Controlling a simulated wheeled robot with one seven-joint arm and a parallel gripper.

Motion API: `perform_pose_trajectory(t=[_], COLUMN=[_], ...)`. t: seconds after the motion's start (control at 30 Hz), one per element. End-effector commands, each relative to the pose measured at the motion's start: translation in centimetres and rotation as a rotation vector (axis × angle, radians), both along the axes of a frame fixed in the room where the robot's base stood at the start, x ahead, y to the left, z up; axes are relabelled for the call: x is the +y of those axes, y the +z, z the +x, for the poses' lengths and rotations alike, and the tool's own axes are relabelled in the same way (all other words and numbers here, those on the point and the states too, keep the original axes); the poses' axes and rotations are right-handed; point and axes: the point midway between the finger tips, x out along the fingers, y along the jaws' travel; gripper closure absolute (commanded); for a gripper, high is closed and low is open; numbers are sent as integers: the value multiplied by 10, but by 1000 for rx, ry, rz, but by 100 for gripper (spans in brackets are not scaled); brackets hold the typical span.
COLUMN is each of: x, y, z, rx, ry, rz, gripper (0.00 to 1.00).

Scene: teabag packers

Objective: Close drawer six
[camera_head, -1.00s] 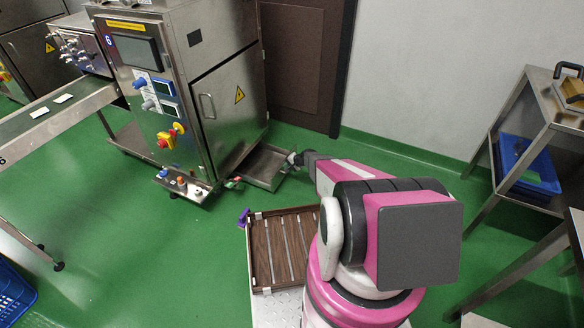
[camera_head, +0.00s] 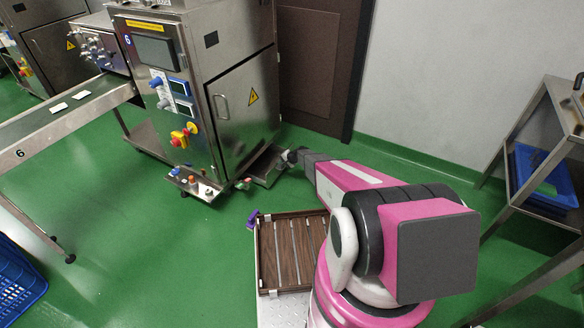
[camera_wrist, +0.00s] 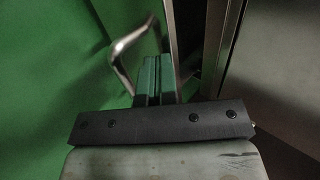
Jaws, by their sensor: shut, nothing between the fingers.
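Drawer six (camera_head: 264,163) is a low metal drawer at the foot of the steel machine marked 6 (camera_head: 232,95). It stands partly pulled out. My gripper (camera_head: 289,156) is at the drawer's outer end, low above the floor. In the wrist view, my gripper's green fingers (camera_wrist: 155,80) are shut with nothing between them. A bent metal handle (camera_wrist: 125,58) shows just beside the fingertips, and a metal edge (camera_wrist: 186,40) lies to their right. I cannot tell whether the fingers touch the drawer.
A small switch box (camera_head: 192,181) with knobs sticks out low at the machine's front. A conveyor (camera_head: 65,112) runs off to the left. A slatted brown tray (camera_head: 290,252) is beside my arm. A metal rack (camera_head: 530,165) stands right. Green floor is open around the drawer.

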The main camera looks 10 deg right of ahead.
Motion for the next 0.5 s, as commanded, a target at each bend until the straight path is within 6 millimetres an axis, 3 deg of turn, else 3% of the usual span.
perform_pose_trajectory(t=[0.03, 0.2, 0.5], x=[14, 49, 86], y=[-2, -2, 0], z=[13, 38, 65], rx=[-2, -1, -1], ry=[2, 1, -2], rz=[0, -1, 0], gripper=[100, 100, 100])
